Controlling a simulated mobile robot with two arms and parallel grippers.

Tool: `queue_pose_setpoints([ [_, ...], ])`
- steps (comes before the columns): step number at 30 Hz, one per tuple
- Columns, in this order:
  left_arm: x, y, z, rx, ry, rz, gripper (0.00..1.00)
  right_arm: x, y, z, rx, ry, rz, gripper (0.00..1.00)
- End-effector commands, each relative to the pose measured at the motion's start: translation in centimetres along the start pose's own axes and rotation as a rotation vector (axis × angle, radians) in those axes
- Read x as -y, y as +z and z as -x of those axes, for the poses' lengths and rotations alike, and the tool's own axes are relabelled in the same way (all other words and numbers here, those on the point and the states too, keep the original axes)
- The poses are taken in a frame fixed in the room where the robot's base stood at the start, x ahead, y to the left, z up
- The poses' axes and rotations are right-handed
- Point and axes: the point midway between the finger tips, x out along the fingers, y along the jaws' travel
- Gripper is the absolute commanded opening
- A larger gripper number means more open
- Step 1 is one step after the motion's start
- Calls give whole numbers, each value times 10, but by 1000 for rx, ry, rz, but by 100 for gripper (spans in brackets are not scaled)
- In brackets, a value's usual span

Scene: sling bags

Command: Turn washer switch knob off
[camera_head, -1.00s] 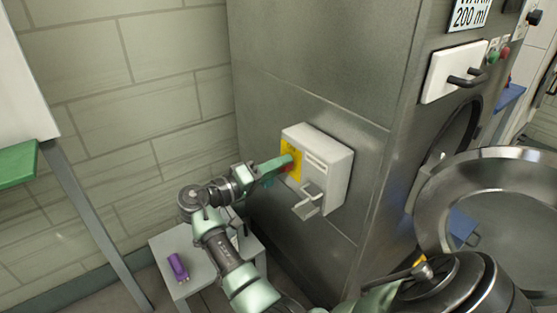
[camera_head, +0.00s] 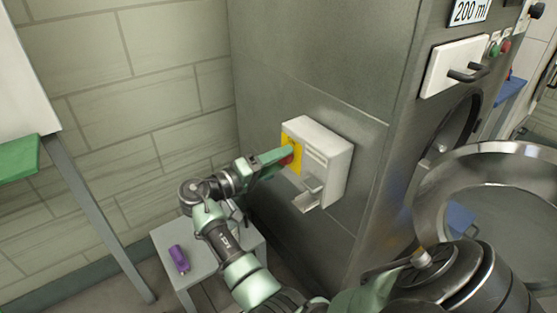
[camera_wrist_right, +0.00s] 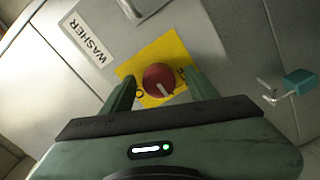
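The washer switch knob (camera_wrist_right: 158,79) is round and red with a white pointer line, on a yellow plate (camera_wrist_right: 178,51) in the right wrist view. The pointer line slants toward the bottom of that view. Letters on the plate are partly hidden by the fingers. A "WASHER" label (camera_wrist_right: 88,40) is beside the plate. My right gripper (camera_wrist_right: 161,88) is open, one finger on each side of the knob, with gaps visible; I cannot tell whether they touch it. In the head view my right gripper (camera_head: 284,158) covers most of the yellow plate. My left gripper is not in view.
A small table (camera_head: 208,262) with a purple object (camera_head: 179,259) stands below my arm. The round washer door (camera_head: 430,205) is open at the right.

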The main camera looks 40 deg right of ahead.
Motion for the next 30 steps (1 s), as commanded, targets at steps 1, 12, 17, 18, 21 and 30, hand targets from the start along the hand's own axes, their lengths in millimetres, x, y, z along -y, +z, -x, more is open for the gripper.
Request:
queue_pose_setpoints([
  [1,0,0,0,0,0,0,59,0,0,0,0,1,-1,59],
  [12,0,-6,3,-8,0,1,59,1,-1,34,-3,-2,-1,59],
  [17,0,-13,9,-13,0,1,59,1,0,61,-1,-1,0,59],
  [18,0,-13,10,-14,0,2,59,1,0,66,-2,-2,-1,59],
  [21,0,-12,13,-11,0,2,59,1,0,75,0,-1,-1,59],
  [30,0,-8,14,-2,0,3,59,0,0,78,0,0,-1,59],
])
